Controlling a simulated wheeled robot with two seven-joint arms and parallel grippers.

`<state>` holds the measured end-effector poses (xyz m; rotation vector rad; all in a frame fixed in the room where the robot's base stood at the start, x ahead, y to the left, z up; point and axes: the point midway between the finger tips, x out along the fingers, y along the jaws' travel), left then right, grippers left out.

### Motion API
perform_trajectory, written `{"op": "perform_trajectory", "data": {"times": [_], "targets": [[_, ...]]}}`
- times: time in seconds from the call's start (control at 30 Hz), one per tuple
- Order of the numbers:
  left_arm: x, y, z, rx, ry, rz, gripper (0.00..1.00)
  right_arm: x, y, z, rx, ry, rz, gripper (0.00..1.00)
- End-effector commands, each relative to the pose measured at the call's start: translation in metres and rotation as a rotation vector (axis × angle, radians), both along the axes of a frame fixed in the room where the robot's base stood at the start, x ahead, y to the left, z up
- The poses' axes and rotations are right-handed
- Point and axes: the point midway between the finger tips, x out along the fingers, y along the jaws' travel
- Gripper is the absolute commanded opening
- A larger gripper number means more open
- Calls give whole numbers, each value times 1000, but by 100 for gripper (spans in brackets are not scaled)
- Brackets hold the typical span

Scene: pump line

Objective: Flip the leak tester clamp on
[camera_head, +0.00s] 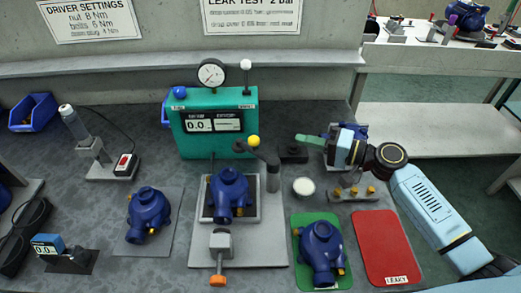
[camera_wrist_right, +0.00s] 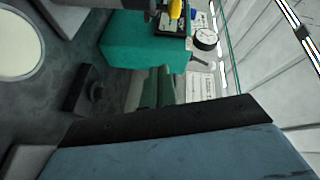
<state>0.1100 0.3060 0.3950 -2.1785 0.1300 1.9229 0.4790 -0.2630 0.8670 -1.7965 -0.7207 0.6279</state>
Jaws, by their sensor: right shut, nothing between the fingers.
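The leak tester (camera_head: 212,130) is a teal box with a round gauge and a display; it also shows in the right wrist view (camera_wrist_right: 145,42). A grey plate (camera_head: 268,235) in front of it bears a blue pump (camera_head: 229,190). A grey lever with a yellow ball (camera_head: 253,141) reaches from a post at the plate's back right; the ball shows in the right wrist view (camera_wrist_right: 175,9). A grey block with an orange-tipped handle (camera_head: 218,280) is at the plate's front. My right gripper (camera_head: 304,139) is shut and empty, right of the yellow ball and apart from it.
A black block (camera_head: 292,152) and a white disc (camera_head: 304,187) are near my right gripper. A blue pump (camera_head: 322,247) sits on a green mat, beside a red mat (camera_head: 384,240). Another pump (camera_head: 148,208) is left of the plate. A shelf edge runs behind.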

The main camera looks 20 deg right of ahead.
Motion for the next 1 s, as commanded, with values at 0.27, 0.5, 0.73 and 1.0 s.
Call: {"op": "perform_trajectory", "data": {"times": [0.27,0.5,0.73,1.0], "targets": [[0,0,1,0,0,0,36,0,0,1,-1,-1,0,0],[-1,0,0,0,0,0,36,12,12,0,3,-1,0,0],[-2,1,0,0,1,-1,36,44,46,-3,2,-4,0,0],[-4,0,0,0,2,-2,36,60,85,-12,0,3,2,0]]}}
